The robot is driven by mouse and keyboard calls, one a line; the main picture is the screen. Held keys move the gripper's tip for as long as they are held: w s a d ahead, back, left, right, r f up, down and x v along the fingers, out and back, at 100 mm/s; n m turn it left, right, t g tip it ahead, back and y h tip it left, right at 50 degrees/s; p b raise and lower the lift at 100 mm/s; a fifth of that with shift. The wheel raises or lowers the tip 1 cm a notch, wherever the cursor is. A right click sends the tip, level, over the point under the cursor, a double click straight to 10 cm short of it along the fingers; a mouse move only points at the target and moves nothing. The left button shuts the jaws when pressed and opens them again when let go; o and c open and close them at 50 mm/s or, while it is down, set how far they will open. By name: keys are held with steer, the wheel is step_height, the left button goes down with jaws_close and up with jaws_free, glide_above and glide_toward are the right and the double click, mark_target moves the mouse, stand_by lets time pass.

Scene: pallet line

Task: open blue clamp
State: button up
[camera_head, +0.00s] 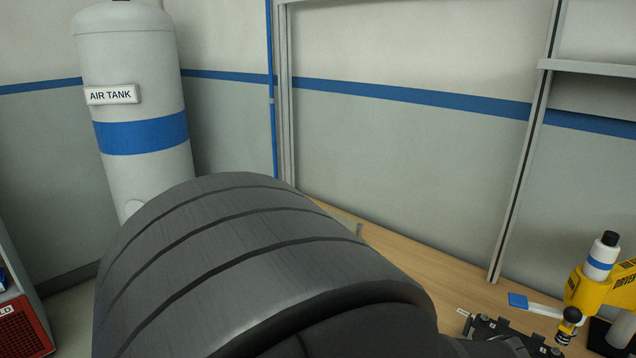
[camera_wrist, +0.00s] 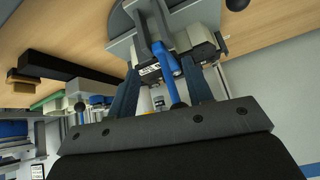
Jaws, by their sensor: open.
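In the wrist view a blue clamp lever (camera_wrist: 168,72) with a rounded end runs from a grey metal bracket toward my palm. My gripper (camera_wrist: 160,68) is open, with one dark finger on each side of the lever. I cannot tell whether either finger touches it. The clamp's grey base plate (camera_wrist: 122,48) is beyond the fingers, against the wooden bench. In the head view my arm fills the middle, and neither my gripper nor the blue lever shows clearly there.
In the head view a yellow driver tool (camera_head: 600,284), a white bottle with a blue band (camera_head: 601,258) and a dark fixture (camera_head: 505,336) stand at the lower right of the wooden bench (camera_head: 440,265). A dark bar (camera_wrist: 62,66) lies left in the wrist view.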

steer(key=shift+w+d+r+g+y, duration=0.25)
steer(key=shift+w+d+g+y, duration=0.45)
steer(key=shift+g+y, duration=0.4)
steer(key=shift+w+d+r+g+y, duration=0.2)
steer(key=shift+w+d+g+y, duration=0.45)
steer(key=shift+g+y, duration=0.4)
